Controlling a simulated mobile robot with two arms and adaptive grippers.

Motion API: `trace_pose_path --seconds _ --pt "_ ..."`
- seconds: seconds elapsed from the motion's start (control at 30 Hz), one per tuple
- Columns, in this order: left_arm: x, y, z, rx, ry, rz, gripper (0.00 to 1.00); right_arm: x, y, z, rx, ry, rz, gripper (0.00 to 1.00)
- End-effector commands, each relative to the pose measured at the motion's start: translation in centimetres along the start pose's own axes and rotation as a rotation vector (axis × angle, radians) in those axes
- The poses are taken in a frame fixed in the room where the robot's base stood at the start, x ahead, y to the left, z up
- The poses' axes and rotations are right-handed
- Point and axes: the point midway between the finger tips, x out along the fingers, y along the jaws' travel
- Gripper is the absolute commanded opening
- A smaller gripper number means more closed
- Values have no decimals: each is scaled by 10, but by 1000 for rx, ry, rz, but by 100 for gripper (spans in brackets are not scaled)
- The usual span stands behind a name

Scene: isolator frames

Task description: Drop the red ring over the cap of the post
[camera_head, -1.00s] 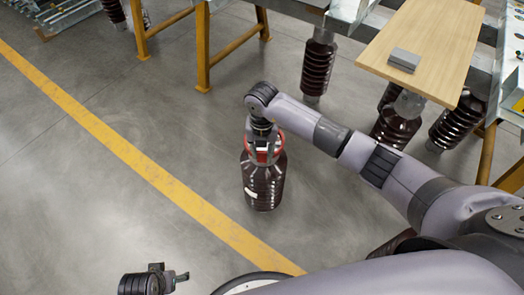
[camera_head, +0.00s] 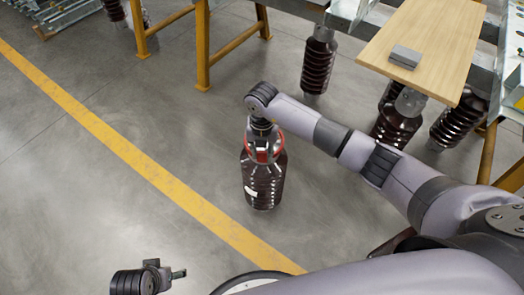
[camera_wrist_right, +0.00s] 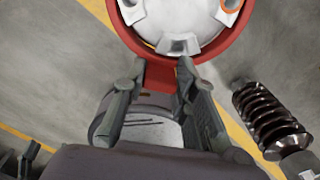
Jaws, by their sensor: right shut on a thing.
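The post (camera_head: 263,188) is a dark brown ribbed insulator standing upright on the floor, with a pale metal cap (camera_wrist_right: 185,30) that shows in the wrist view. The red ring (camera_wrist_right: 240,42) lies around the cap's outline in that view; its height against the cap is hard to judge. My right gripper (camera_wrist_right: 161,70) is shut on the ring's near rim and also shows above the post in the head view (camera_head: 262,141). The far part of the ring is outside the wrist view. My left gripper (camera_head: 168,274) is low in the head view, away from the post, its jaw opening unclear.
A table with a wooden board (camera_head: 432,40) and a small grey block (camera_head: 405,57) stands at upper right. Other brown insulators (camera_head: 318,62) stand beneath it. Yellow trestle legs (camera_head: 202,50) are at the top. The floor left of the post is clear, crossed by a yellow line (camera_head: 130,153).

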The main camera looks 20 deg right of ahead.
Motion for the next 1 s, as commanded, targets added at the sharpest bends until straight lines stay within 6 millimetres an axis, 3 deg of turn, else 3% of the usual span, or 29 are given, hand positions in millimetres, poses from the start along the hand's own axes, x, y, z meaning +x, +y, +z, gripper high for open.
trace_pose_path --seconds 0.27,0.3,0.63,1.0 --pt "-6 0 -2 0 4 -1 68 3 0 0 0 0 0 0" --pt "-7 0 -2 -1 3 -1 68 3 0 0 0 0 0 27" --pt "-7 0 -2 0 4 -1 68 4 -1 0 1 1 -2 49" --pt "-7 0 -2 0 4 -1 68 -1 0 0 1 0 0 49"
